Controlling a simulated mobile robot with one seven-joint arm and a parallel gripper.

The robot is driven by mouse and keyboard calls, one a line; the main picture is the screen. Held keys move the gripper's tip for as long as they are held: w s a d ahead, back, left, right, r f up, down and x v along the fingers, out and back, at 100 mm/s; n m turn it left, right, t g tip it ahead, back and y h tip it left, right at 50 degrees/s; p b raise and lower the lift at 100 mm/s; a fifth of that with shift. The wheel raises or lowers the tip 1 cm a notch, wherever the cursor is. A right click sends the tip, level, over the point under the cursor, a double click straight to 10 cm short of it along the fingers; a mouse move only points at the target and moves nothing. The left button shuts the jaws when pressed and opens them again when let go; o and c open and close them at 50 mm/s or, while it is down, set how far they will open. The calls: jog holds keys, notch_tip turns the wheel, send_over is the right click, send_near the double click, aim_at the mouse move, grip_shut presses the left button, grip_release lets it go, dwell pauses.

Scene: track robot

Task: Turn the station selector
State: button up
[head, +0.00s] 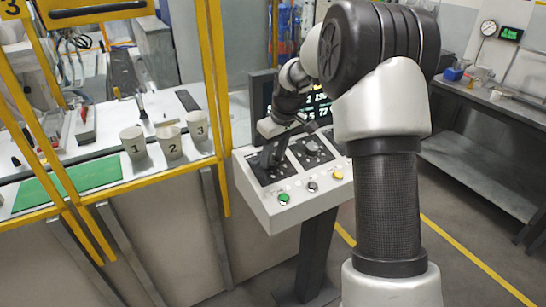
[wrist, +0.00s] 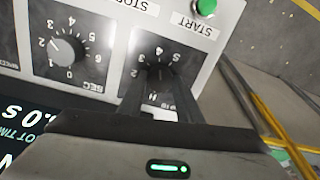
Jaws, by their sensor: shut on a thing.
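The selector knob (wrist: 160,73) is a dark knob on a black square plate with a ring of white numbers, on the sloped face of a control panel (head: 262,203). My gripper (wrist: 160,90) has its two dark fingers on either side of this knob and is shut on it. In the head view my gripper (head: 272,156) reaches down onto the panel's left plate. The fingers hide much of the knob and some numbers, so I cannot read its setting.
A second dial (wrist: 70,50), marked SEC, sits beside the selector. A screen (head: 318,108) stands behind. Numbered cups (head: 133,142) stand on the left bench behind yellow frame posts (head: 213,90).

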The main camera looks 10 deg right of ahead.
jog(key=m, duration=0.4)
jog(key=shift+m, duration=0.3)
jog(key=shift+m+t, duration=0.3)
jog(key=shift+m, duration=1.6)
jog(key=o, duration=1)
jog(key=shift+s, duration=0.1)
jog(key=shift+o, duration=0.2)
jog(key=v, duration=1.7)
jog(key=shift+d+r, duration=0.2)
jog(key=shift+r, duration=0.05)
